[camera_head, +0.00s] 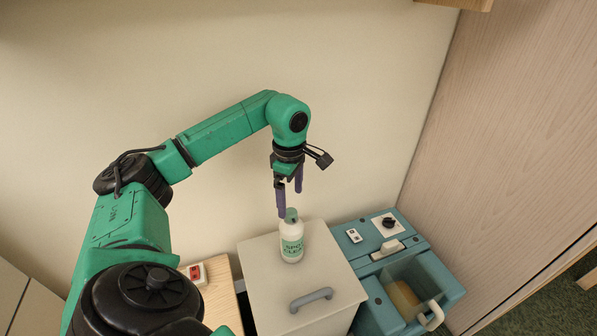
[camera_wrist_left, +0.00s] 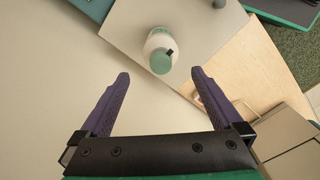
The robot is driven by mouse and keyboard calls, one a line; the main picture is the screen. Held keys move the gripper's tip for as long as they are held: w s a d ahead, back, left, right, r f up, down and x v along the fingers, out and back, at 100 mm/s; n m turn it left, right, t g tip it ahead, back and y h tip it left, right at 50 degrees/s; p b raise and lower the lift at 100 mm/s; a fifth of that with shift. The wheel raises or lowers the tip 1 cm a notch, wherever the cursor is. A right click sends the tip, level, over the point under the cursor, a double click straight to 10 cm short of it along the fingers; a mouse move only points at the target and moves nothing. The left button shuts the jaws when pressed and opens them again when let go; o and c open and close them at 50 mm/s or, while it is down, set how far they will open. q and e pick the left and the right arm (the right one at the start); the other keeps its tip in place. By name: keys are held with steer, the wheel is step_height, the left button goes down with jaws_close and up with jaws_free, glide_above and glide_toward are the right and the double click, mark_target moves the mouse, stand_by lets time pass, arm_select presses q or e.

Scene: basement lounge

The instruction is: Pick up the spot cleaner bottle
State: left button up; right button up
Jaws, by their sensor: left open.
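The spot cleaner bottle (camera_head: 291,240) is white with a green cap and green lettering. It stands upright on a pale grey box lid (camera_head: 262,262). My left gripper (camera_head: 290,200) is just above the bottle in the head view, fingers pointing down. In the left wrist view the bottle (camera_wrist_left: 161,50) shows from above, ahead of the fingertips and between their lines. The purple fingers (camera_wrist_left: 160,80) are spread wide with nothing between them. The bottle's lower part is partly hidden by its cap there. My right gripper is not in view.
A grey handle (camera_head: 311,299) is on the lid in front of the bottle. A blue machine (camera_head: 447,283) with an open basin stands right of the box. A wooden surface (camera_head: 222,290) with a red-and-white switch (camera_head: 195,273) is at left. A wall is close behind.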

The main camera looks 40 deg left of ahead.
mark_target(291, 220)
arm_select(q)
step_height(291, 220, down, 9)
steer(key=shift+f+b, duration=0.2)
steer(key=shift+b, duration=0.85)
steer(key=shift+r, duration=0.15)
jaws_close()
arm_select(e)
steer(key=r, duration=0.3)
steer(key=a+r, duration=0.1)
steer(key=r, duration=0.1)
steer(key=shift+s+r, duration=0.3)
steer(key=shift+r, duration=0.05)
